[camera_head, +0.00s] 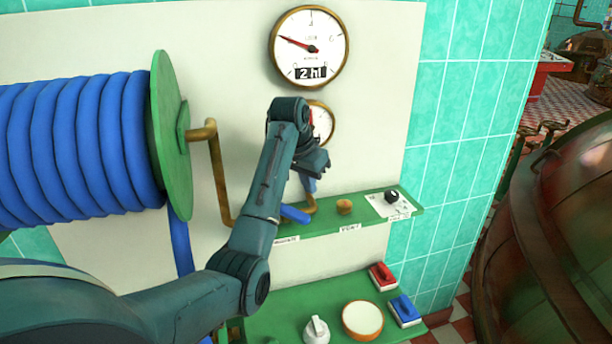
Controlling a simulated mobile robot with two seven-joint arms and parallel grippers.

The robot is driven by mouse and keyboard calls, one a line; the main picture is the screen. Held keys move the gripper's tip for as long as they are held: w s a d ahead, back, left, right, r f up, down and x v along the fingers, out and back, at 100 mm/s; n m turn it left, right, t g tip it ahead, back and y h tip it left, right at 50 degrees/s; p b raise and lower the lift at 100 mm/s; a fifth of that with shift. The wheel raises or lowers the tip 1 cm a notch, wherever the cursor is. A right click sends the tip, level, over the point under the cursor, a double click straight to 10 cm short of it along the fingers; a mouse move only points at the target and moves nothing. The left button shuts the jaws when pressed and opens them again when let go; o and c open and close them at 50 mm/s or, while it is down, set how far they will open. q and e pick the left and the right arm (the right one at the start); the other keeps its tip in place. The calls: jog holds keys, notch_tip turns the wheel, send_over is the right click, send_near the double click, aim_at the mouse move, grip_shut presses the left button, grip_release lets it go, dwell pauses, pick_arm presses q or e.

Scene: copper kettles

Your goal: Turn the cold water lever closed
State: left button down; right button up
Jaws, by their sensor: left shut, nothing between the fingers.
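A blue lever (295,214), which I take to be the cold water lever, shows at the left part of a green shelf (375,214) on the wall. It is partly hidden behind my left forearm, so its full angle is hard to tell. My left gripper (314,166) points down just above it, in front of the wall panel, and is shut and empty. A small blue piece shows right below the gripper; I cannot tell whether they touch. My right gripper is not in view.
A blue hose reel (168,130) with a brass crank (215,165) stands left. A large gauge (310,47) hangs above a smaller, partly hidden gauge (322,121). A lower green shelf (280,310) bears a white knob (316,330), a round dish (362,320) and red and blue switches.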

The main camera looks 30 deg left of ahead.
aim_at(285, 210)
pick_arm(q)
jog(key=x, duration=0.4)
jog(key=shift+s+f+p, duration=0.1)
jog(key=shift+f+p, duration=0.05)
jog(key=shift+p, duration=0.25)
jog(key=s+p, duration=0.1)
jog(key=s, duration=0.1)
jog(key=shift+s+a, duration=0.1)
jog(key=shift+s, duration=0.7)
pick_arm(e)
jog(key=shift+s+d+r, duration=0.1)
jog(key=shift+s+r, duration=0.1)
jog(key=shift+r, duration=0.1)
